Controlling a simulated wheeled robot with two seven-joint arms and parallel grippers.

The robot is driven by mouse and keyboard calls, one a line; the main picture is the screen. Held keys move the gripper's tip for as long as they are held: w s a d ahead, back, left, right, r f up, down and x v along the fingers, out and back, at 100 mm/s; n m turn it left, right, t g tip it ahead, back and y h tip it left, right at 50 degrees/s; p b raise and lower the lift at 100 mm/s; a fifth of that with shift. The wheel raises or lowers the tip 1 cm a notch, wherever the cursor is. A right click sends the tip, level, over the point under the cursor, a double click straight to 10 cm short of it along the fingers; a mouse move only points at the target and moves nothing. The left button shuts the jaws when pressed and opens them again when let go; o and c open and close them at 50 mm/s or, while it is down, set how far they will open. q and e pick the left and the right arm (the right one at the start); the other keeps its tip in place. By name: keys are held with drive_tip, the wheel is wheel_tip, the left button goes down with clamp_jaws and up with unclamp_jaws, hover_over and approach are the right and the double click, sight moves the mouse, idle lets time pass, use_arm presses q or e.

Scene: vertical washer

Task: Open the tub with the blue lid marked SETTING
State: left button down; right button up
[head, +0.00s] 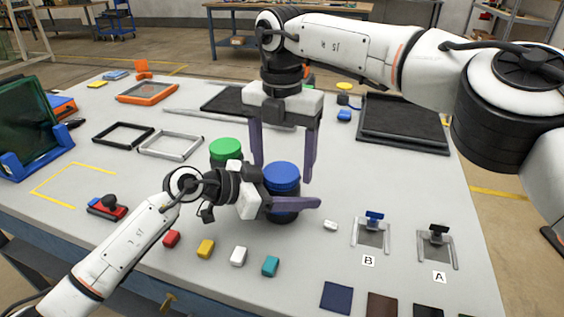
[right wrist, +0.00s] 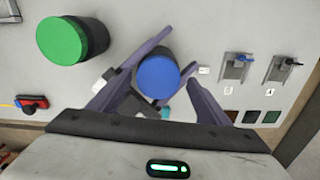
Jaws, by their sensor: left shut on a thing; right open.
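The tub with the blue lid (head: 282,178) stands upright on the table, its dark body partly hidden by my left gripper. Its lid also shows in the right wrist view (right wrist: 158,76); no SETTING marking is readable. My left gripper (head: 290,204) is shut on the tub's dark body, below the lid. My right gripper (head: 281,170) points down from above, open, with its purple fingers on either side of the blue lid and apart from it. In the right wrist view the fingers (right wrist: 160,100) flank the lid. A tub with a green lid (head: 226,149) stands just behind and left.
Small red, yellow (head: 206,249), white and teal (head: 270,266) blocks lie in front. Two clamp fixtures marked B (head: 372,234) and A (head: 437,247) stand at right. Empty frames (head: 170,145) lie behind left, a black tray (head: 402,125) at back right. Table between tub and tray is clear.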

wheel_tip(320, 180, up, 4)
drive_tip(key=shift+a, duration=0.15)
drive_tip(key=shift+c, duration=0.2)
wheel_tip(320, 180, up, 3)
drive_tip(key=m, duration=0.3)
drive_tip(key=shift+r, duration=0.2)
drive_tip(key=shift+f, duration=3.95)
drive_tip(key=shift+c, duration=0.5)
drive_tip(key=c, duration=1)
drive_tip(key=shift+n, duration=1.5)
